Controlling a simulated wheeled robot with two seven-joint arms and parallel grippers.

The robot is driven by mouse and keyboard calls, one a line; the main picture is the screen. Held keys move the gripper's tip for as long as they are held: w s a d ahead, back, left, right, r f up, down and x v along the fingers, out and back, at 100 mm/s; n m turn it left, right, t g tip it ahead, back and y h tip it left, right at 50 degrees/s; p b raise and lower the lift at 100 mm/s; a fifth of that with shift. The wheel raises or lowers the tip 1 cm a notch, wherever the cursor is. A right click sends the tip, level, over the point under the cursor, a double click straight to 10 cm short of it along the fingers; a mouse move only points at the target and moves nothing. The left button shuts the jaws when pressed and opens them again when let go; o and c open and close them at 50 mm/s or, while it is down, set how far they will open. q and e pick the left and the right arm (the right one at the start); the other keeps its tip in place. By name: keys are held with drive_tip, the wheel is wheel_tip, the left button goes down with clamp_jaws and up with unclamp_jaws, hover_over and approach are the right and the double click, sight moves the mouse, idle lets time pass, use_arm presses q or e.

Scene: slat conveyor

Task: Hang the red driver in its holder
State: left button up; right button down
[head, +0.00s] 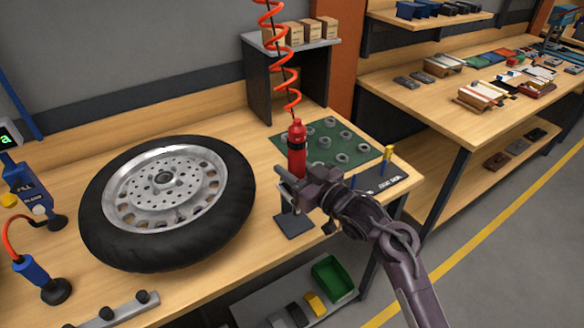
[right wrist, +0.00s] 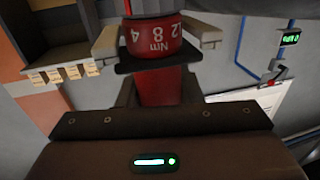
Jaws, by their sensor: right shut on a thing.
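The red driver (head: 297,150) stands upright at the middle of the bench, with an orange coiled cord rising from its top. My right gripper (head: 298,182) is shut on its lower body. In the right wrist view the red driver (right wrist: 158,38) shows upside-down markings, with a dark plate (right wrist: 157,58) close around or in front of it; I cannot tell which. A dark stand (head: 294,226), apparently the holder, has its base on the bench just below the gripper. Its upper part is mostly hidden by the gripper, so I cannot tell whether the driver touches it. My left gripper is out of view.
A large wheel with a black tyre (head: 105,240) lies left of the driver. A green mat (head: 325,135) with several grey round parts lies behind it. A yellow-topped tool (head: 387,158) stands to the right, by a dark labelled strip (head: 395,182). A green bin (head: 333,278) sits below.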

drive_tip(key=shift+f, duration=0.25)
idle(0.4)
drive_tip(key=c, duration=0.9)
unclamp_jaws()
drive_tip(key=shift+f, duration=0.15)
drive_tip(key=shift+s+d+f+b, duration=0.1)
drive_tip(key=shift+s+d+b, duration=0.2)
drive_tip(key=shift+b, duration=0.05)
drive_tip(key=v, duration=0.3)
drive_tip(key=b+v, duration=0.1)
drive_tip(key=v, duration=0.3)
drive_tip(key=shift+r+b, duration=0.25)
drive_tip(key=shift+b, duration=0.05)
